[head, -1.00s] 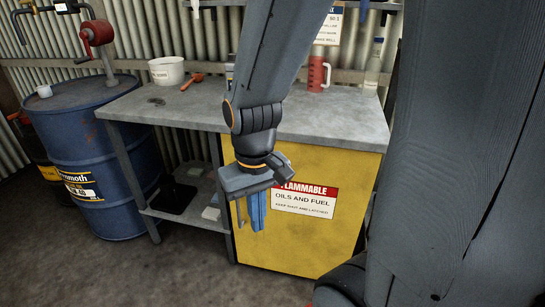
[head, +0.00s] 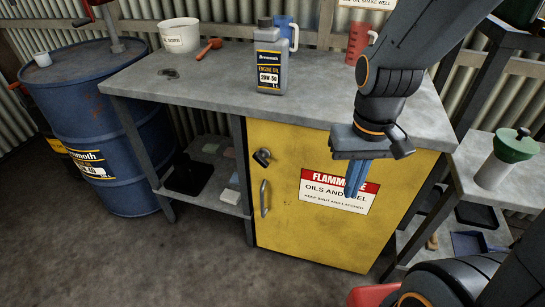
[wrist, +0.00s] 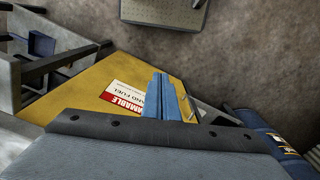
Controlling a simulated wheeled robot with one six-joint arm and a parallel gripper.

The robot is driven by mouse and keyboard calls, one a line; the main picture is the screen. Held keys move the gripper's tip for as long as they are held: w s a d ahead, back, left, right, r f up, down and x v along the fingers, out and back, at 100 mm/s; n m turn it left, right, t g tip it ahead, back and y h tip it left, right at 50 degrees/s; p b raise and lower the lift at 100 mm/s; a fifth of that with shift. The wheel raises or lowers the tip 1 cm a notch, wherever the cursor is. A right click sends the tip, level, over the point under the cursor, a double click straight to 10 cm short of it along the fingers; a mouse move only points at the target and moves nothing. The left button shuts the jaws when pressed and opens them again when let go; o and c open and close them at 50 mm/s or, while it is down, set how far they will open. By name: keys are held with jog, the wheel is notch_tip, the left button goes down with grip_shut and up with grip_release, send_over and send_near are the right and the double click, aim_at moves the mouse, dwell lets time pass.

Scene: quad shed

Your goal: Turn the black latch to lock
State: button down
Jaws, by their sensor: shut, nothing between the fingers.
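The black latch (head: 262,157) sits near the upper left corner of the yellow cabinet door (head: 290,225), above a metal pull handle (head: 264,198). The door looks closed. My gripper (head: 354,192) is in front of the door's red and white label (head: 340,190), to the right of the latch and apart from it. Its blue fingers are together with nothing between them. In the wrist view the fingers (wrist: 162,98) point over the yellow door beside the label, and the latch cannot be made out there.
A grey bench top (head: 210,80) over the cabinet holds an engine oil bottle (head: 270,60), a white bucket (head: 180,35) and a red jug (head: 360,42). A blue drum (head: 85,110) stands at left. The floor before the cabinet is mostly clear, with something red at the lower right.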

jog(key=w+a+r+m+t+p, duration=0.1)
jog(key=w+a+m+t+p, duration=0.15)
jog(key=w+p, duration=0.65)
jog(key=w+a+f+t+y+p, duration=0.1)
jog(key=w+a+f+t+p, duration=0.1)
jog(key=w+a, duration=0.7)
jog(key=shift+w+a+m+y+p, duration=0.3)
jog(key=shift+a+m+y+p, duration=0.15)
jog(key=shift+p, duration=0.45)
send_near(268, 164)
jog(key=d+f, duration=0.1)
jog(key=d, duration=0.1)
jog(key=shift+w+a+f, duration=0.35)
jog(key=shift+a+f, duration=0.15)
jog(key=shift+f, duration=0.15)
jog(key=shift+w+a+f, duration=0.4)
jog(key=shift+a+f, duration=0.05)
jog(key=shift+f, duration=0.2)
jog(key=shift+w+a+f, duration=0.35)
jog(key=shift+a+f, duration=0.15)
jog(key=shift+f, duration=0.15)
